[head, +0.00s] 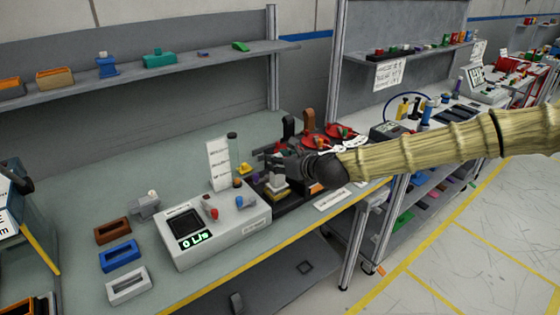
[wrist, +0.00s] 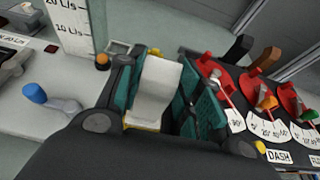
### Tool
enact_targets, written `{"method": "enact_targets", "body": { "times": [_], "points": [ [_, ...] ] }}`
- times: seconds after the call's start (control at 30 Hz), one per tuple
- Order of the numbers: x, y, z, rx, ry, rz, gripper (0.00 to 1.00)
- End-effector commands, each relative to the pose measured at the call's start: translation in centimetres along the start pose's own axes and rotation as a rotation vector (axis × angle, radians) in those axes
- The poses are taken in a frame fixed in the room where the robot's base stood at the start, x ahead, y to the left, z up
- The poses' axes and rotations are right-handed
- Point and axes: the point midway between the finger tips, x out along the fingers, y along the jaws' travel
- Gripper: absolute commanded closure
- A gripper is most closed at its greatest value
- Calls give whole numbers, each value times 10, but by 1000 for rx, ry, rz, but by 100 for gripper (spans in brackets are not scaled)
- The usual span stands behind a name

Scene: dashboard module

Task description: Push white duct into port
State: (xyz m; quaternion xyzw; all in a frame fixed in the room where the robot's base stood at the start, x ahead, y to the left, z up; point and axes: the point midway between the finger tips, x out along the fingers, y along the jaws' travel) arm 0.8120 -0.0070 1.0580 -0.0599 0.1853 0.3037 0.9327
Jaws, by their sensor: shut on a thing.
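The white duct (wrist: 157,88) shows in the wrist view as a pale block between the two teal pads of my gripper (wrist: 162,92). The pads stand at its left and right sides, and my gripper is shut on it. A bit of yellow shows below the duct. In the head view my gripper (head: 276,170) is dark and sits over the black dashboard module, just right of the white instrument box. A pale part of the duct (head: 279,184) shows beneath it. I cannot make out the port; my gripper and the duct cover that area.
The white instrument box (head: 215,228) with a lit display stands left of my gripper, with a white scale card (head: 219,165) behind. Red dials (head: 315,141) with levers are close on the right. Brown, blue and white small trays (head: 128,285) lie at the left front.

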Motion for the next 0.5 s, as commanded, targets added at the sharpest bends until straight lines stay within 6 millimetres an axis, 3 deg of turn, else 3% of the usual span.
{"method": "enact_targets", "body": {
  "times": [0.5],
  "points": [
    [4, 0, -10, 0, 0, 0, 96]
  ]
}}
